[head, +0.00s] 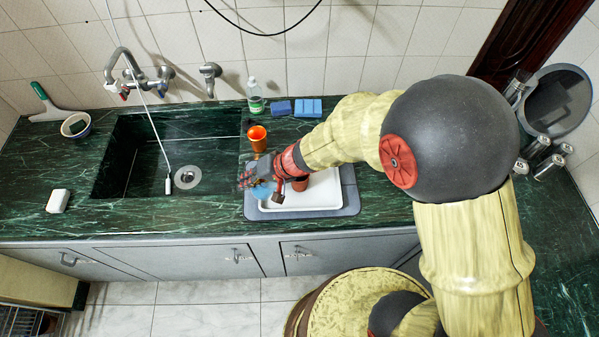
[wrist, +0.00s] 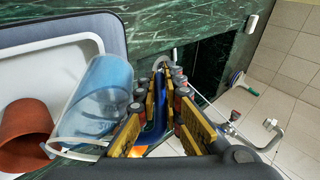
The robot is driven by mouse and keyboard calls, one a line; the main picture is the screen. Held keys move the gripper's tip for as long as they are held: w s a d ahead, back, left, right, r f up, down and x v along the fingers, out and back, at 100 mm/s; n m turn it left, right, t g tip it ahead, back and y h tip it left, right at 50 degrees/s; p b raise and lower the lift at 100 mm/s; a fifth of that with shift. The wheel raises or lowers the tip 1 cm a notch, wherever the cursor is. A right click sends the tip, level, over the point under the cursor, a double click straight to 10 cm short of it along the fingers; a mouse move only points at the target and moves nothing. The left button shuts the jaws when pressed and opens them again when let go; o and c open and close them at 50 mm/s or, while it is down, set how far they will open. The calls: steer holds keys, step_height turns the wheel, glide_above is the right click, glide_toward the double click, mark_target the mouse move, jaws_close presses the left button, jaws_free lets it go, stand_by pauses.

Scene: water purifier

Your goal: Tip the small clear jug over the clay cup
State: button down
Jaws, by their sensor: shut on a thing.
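The small clear jug (wrist: 100,90), bluish and see-through, is at my gripper's left side in the wrist view; in the head view it is a small pale-blue patch (head: 263,190). My gripper (wrist: 165,75) is shut on it, with blue showing between the yellow-padded fingers; the grip point is partly hidden. In the head view my gripper (head: 248,180) is above the tray's left edge. The reddish-brown clay cup (wrist: 25,135) is on the tray beside the jug; it also shows in the head view (head: 300,184), partly hidden by my arm. The jug's exact tilt is unclear.
The white tray (head: 325,195) lies on a grey mat (head: 352,203). An orange cup (head: 257,138) stands behind my gripper. The sink (head: 150,150) is to the left. A bottle (head: 255,96) and blue sponges (head: 308,107) are at the back. The front counter edge is close.

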steer(key=shift+w+d+r+y, duration=0.1)
steer(key=shift+d+r+y, duration=0.1)
steer(key=shift+y, duration=0.3)
stand_by(0.9)
steer(key=shift+w+d+r+y+p, duration=0.1)
steer(key=shift+d+r+y+p, duration=0.15)
steer(key=shift+r+y+p, duration=0.35)
stand_by(1.8)
steer(key=shift+a+f+h+b, duration=0.4)
steer(key=shift+f+h+b, duration=0.4)
steer(key=shift+f+b, duration=0.05)
steer(key=shift+s+a+h+p, duration=0.35)
steer(key=shift+a+h, duration=0.15)
steer(key=shift+h, duration=0.2)
steer(key=a+f+h+p, duration=0.1)
steer(key=h+p, duration=0.1)
steer(key=p, duration=0.3)
steer(key=a+f+n+t+h+p, duration=0.1)
steer(key=h+p, duration=0.1)
steer(key=p, duration=0.3)
steer(key=s+a+f+t+h+p, duration=0.1)
steer(key=h+p, duration=0.1)
steer(key=p, duration=0.4)
steer(key=shift+a+f+n, duration=0.3)
steer(key=shift+a, duration=0.1)
steer(key=shift+f+h+p, duration=0.25)
steer(key=shift+h+p, duration=0.05)
steer(key=shift+p, duration=0.35)
steer(key=shift+f, duration=0.15)
